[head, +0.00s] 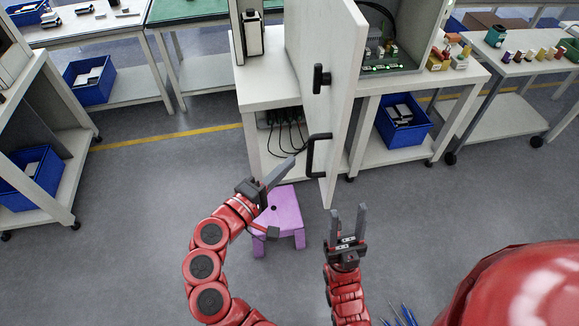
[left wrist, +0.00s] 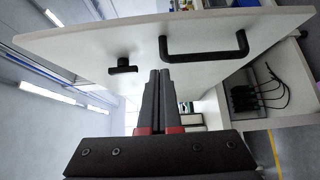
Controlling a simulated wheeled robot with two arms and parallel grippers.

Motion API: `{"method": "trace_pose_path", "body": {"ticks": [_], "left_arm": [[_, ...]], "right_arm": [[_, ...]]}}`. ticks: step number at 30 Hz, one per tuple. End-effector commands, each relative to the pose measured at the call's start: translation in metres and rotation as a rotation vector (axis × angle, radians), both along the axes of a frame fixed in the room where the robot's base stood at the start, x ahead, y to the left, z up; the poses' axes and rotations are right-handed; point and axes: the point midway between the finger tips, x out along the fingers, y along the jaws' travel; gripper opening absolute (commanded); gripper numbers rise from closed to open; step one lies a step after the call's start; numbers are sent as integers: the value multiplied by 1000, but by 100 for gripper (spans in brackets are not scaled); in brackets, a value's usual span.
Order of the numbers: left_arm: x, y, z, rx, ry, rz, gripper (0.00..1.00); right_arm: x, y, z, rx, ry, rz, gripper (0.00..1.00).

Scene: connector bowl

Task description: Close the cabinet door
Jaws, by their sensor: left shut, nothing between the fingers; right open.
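The white cabinet door (head: 309,60) stands wide open, swung out toward me from the cabinet (head: 411,30). Its face with a black bar handle (head: 312,155) and a black knob-like latch (head: 319,78) is turned to the left. My left gripper (head: 289,164) is shut and empty, to the left of that face, near the bar handle. In the left wrist view its fingertips (left wrist: 160,74) point at the door (left wrist: 90,45), just below the bar handle (left wrist: 205,57); I cannot tell whether they touch. My right gripper (head: 348,211) is open and empty, right of the door's lower corner.
A purple stool (head: 286,209) stands on the floor beneath my left gripper. The cabinet's table has cables on its lower shelf and a blue bin (head: 404,135) to the right. Small colored parts (head: 450,52) lie right of the cabinet. The floor in front is largely clear.

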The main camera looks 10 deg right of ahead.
Motion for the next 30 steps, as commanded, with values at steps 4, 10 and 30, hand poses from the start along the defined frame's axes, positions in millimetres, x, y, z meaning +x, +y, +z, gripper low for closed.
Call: {"method": "trace_pose_path", "body": {"ticks": [4, 10, 30], "left_arm": [[17, -20, 3, 2, 1, -2, 0], [39, -46, 2, 2, 2, -5, 0], [46, -97, -1, 0, 1, 3, 0]], "right_arm": [[0, 0, 12, 0, 0, 0, 50], [0, 0, 23, 0, 0, 0, 50], [0, 0, 47, 0, 0, 0, 50]]}}
